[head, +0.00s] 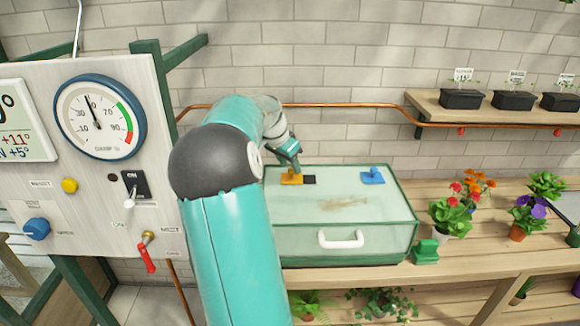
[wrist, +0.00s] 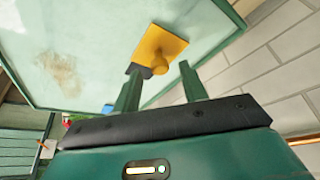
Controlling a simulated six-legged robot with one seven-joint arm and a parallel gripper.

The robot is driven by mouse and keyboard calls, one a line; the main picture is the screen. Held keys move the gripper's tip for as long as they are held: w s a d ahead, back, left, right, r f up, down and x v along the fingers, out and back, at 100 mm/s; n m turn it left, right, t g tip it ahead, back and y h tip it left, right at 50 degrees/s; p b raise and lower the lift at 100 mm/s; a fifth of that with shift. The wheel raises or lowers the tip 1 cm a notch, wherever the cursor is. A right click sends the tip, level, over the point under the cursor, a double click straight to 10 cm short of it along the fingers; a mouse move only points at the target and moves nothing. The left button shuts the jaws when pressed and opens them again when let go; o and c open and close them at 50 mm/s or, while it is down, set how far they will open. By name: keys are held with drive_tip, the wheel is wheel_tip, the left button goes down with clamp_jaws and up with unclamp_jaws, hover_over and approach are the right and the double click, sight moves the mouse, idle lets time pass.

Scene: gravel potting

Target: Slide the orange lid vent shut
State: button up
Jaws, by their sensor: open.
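The orange lid vent (head: 292,178) is a flat slider with a round knob, on the back left of the glass case's pale lid (head: 330,205). A dark opening (head: 309,180) shows just right of it, partly uncovered. In the wrist view the orange vent (wrist: 160,48) lies ahead of my gripper, its knob toward me, with a dark patch at its lower left edge. My gripper (wrist: 158,85) is open, with one green finger on each side of the knob's line. In the head view my gripper (head: 290,158) is just above the vent. I cannot tell whether the fingers touch it.
A blue vent (head: 373,176) sits on the lid's right side. A white handle (head: 341,239) is on the case front. Flower pots (head: 452,215) stand to the right. A copper pipe (head: 345,105) runs along the wall behind. A gauge panel (head: 100,200) stands at left.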

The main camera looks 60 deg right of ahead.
drive_tip(key=shift+d+f, duration=0.25)
drive_tip(key=shift+f, duration=0.4)
clamp_jaws()
drive_tip(key=shift+s+d, duration=0.4)
drive_tip(key=shift+s, duration=0.4)
drive_tip(key=shift+s+d, duration=0.35)
drive_tip(key=shift+s, duration=0.4)
drive_tip(key=shift+s+d, duration=0.4)
drive_tip(key=shift+s, duration=0.4)
unclamp_jaws()
drive_tip(key=shift+s, duration=0.15)
drive_tip(key=shift+w, duration=0.2)
